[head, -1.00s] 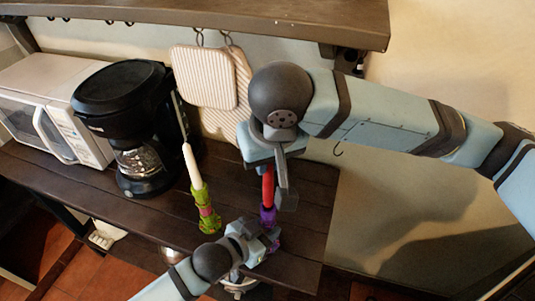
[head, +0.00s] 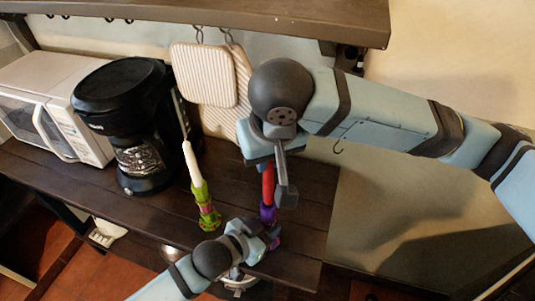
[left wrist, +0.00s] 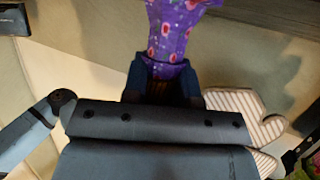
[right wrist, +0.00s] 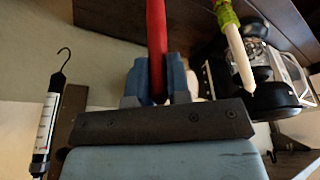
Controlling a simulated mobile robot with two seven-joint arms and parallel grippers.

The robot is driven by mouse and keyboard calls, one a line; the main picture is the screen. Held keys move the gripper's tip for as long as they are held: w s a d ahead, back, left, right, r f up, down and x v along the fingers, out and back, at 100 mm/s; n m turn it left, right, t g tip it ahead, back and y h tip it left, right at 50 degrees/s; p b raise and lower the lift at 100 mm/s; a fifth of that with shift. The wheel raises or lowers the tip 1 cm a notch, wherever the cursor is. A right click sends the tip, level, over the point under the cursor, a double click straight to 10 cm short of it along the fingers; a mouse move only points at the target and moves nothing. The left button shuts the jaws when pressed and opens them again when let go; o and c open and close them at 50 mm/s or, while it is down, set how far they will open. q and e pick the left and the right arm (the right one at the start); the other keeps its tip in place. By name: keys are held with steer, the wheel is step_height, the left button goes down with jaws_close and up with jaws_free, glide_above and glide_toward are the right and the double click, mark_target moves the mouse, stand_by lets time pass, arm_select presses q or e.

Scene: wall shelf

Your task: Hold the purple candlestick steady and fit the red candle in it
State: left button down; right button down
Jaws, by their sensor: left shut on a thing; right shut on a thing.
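The purple candlestick (head: 267,213) stands upright over the right part of the shelf in the head view. My left gripper (head: 266,238) is shut on its lower part. The left wrist view shows the patterned purple candlestick (left wrist: 172,38) rising from between the jaws (left wrist: 163,75). The red candle (head: 268,183) is upright right above the candlestick. My right gripper (head: 275,168) is shut on it. The right wrist view shows the red candle (right wrist: 156,45) between the jaws (right wrist: 157,85). The candle's lower end meets the candlestick's top in the head view; I cannot tell whether it is inside.
A green candlestick (head: 206,208) with a white candle (head: 191,163) stands to the left, close to my left gripper. A black coffee maker (head: 125,100) and a white microwave (head: 50,110) are farther left. Striped pot holders (head: 203,75) hang behind. An upper shelf (head: 220,14) runs above.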

mark_target(268, 170)
steer(key=shift+f, duration=1.55)
steer(key=c, duration=1)
jaws_free()
steer(key=shift+r, duration=0.1)
steer(key=v, duration=1.1)
steer(key=shift+r, duration=0.35)
steer(key=shift+s+d, duration=0.1)
arm_select(q)
steer(key=c, duration=0.8)
jaws_free()
